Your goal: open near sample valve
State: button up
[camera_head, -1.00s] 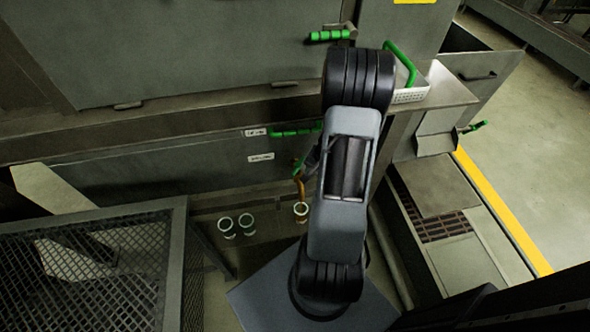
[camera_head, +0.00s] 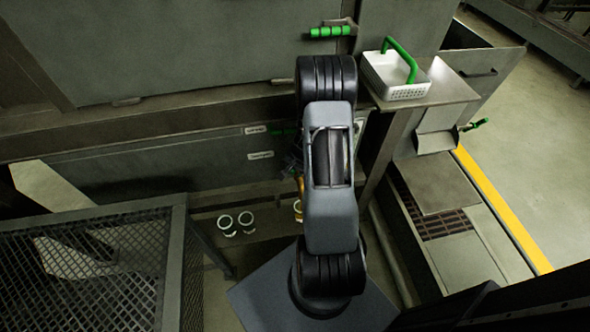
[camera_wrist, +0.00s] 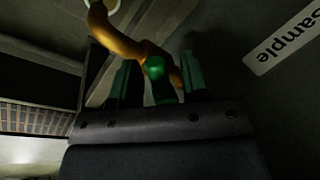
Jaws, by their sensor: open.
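The near sample valve shows in the wrist view as a green rounded handle end (camera_wrist: 155,69) beside a curved brass pipe (camera_wrist: 118,40). My gripper (camera_wrist: 160,76) has its two green fingers apart, one on each side of the handle end. The fingers look open around it, and I cannot tell whether either one touches it. In the head view my arm hides most of the valve and gripper. Only a bit of the brass pipe (camera_head: 300,184) shows beside the arm.
A "Sample" label (camera_wrist: 285,38) is on the panel beside the valve. White cups (camera_head: 235,224) stand on the ledge below. A mesh-topped frame (camera_head: 90,265) is at left. A white basket with green handle (camera_head: 397,76) sits on a shelf at right.

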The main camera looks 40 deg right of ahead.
jog(key=shift+c, duration=0.4)
grip_shut()
jog(key=shift+d+f+n+b, duration=0.2)
jog(key=shift+n+b, duration=0.2)
jog(key=shift+b, duration=0.25)
jog(key=shift+s+n+b, duration=0.15)
jog(key=shift+n+b, duration=0.35)
jog(key=shift+s+r+n+y, duration=0.2)
jog(key=shift+n+y, duration=0.1)
jog(key=shift+n, duration=0.3)
jog(key=shift+o, duration=0.4)
grip_release()
